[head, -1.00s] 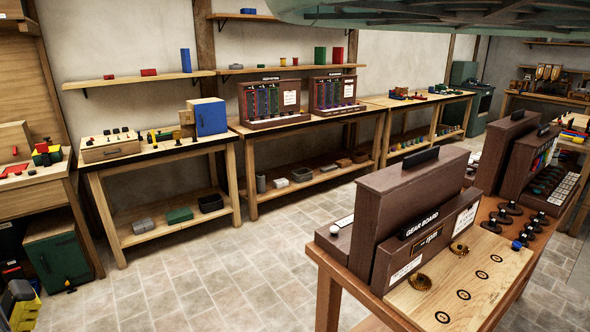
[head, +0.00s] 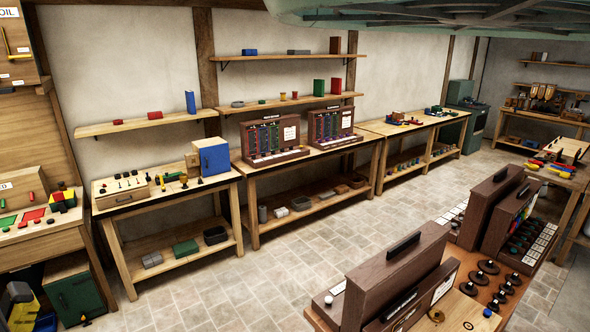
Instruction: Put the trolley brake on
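I cannot make out a trolley or a brake lever anywhere in the head view. My gripper is not in view either.
The gear board (head: 405,268) stands on a wooden bench at the lower right. Workbenches line the back wall: one with a blue box (head: 210,157), one with dark panels (head: 274,137), and a long table (head: 412,123). A green cabinet (head: 75,293) is lower left. Tiled floor (head: 240,285) between is clear.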

